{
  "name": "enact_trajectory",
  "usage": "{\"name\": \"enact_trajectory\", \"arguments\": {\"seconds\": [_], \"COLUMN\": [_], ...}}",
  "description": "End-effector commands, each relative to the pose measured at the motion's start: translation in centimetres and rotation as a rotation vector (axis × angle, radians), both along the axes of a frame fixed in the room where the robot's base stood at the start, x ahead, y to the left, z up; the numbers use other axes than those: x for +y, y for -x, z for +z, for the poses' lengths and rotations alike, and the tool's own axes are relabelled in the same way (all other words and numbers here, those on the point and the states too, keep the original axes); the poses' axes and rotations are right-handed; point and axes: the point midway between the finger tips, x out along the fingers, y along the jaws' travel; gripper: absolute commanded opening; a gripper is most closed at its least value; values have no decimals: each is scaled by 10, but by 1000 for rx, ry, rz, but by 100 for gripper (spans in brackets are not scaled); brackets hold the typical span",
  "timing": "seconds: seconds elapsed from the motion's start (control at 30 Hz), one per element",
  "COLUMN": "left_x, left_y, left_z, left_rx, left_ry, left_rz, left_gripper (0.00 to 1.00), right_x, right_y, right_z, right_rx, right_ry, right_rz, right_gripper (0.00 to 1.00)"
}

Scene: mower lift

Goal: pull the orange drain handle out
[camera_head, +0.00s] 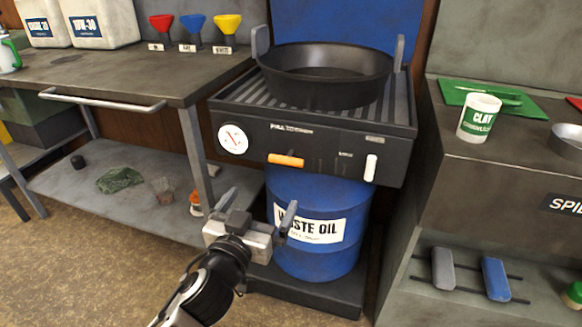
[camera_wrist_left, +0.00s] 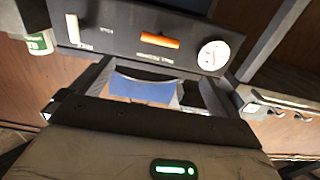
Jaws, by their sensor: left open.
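The orange drain handle (camera_head: 286,160) is a short horizontal bar on the dark front panel of the drain stand (camera_head: 320,140). It also shows in the left wrist view (camera_wrist_left: 160,43), where it appears upside down above the gap between my fingers. My left gripper (camera_head: 258,203) is open and empty, below and a little left of the handle in the head view. Its fingers (camera_wrist_left: 155,78) are apart and do not touch the handle. My right gripper is in neither view.
A white vertical handle (camera_head: 371,168) and a round dial (camera_head: 232,139) flank the orange handle. A blue waste oil drum (camera_head: 345,205) stands under the panel. A black pan (camera_head: 325,78) sits on top. A workbench (camera_head: 130,70) stands left and a grey cabinet (camera_head: 460,170) right.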

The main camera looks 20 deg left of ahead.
Motion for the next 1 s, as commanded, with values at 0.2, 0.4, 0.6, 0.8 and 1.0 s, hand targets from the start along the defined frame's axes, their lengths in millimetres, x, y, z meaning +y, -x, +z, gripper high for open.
{"name": "enact_trajectory", "arguments": {"seconds": [0.2, 0.4, 0.6, 0.8, 1.0], "left_x": [-1, -2, -3, -5, -5], "left_y": [-24, -67, -110, -142, -157], "left_z": [0, -1, -1, -3, -2], "left_rx": [-3, -2, -2, 1, 2], "left_ry": [-3, -2, -3, -2, 0], "left_rz": [0, 0, 2, 1, 0], "left_gripper": [100, 100, 100, 100, 100], "right_x": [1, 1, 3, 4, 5], "right_y": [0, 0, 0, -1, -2], "right_z": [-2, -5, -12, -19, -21], "right_rx": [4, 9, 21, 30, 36], "right_ry": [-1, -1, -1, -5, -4], "right_rz": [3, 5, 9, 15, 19], "right_gripper": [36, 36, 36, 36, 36]}}
